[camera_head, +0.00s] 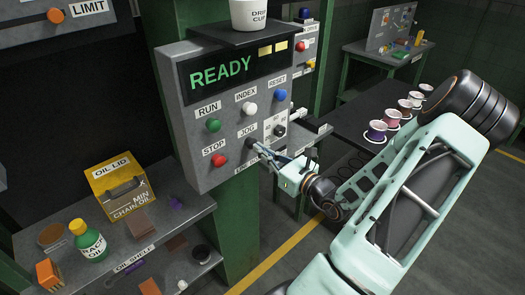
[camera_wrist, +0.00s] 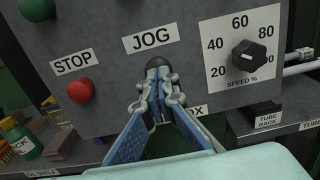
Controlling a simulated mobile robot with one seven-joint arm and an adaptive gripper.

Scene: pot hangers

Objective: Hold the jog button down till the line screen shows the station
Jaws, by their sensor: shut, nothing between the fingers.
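The line screen (camera_head: 232,72) on the grey control box shows READY in green, with two small yellowish blocks at its right. The black jog button (camera_wrist: 154,62) sits below the JOG label, between the red stop button and the speed dial. My gripper (camera_head: 259,148) is shut and empty, with its fingertips at the jog button. In the wrist view the fingertips (camera_wrist: 159,74) overlap the button's lower part and hide it. I cannot tell whether they touch it or how far it is pressed.
The red stop button (camera_wrist: 80,90) is left of the jog button; the black speed dial (camera_wrist: 248,56) is right. Green run (camera_head: 213,125), white index (camera_head: 250,108) and blue reset (camera_head: 281,95) buttons sit above. A shelf with an oil lid box (camera_head: 122,190) is lower left.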

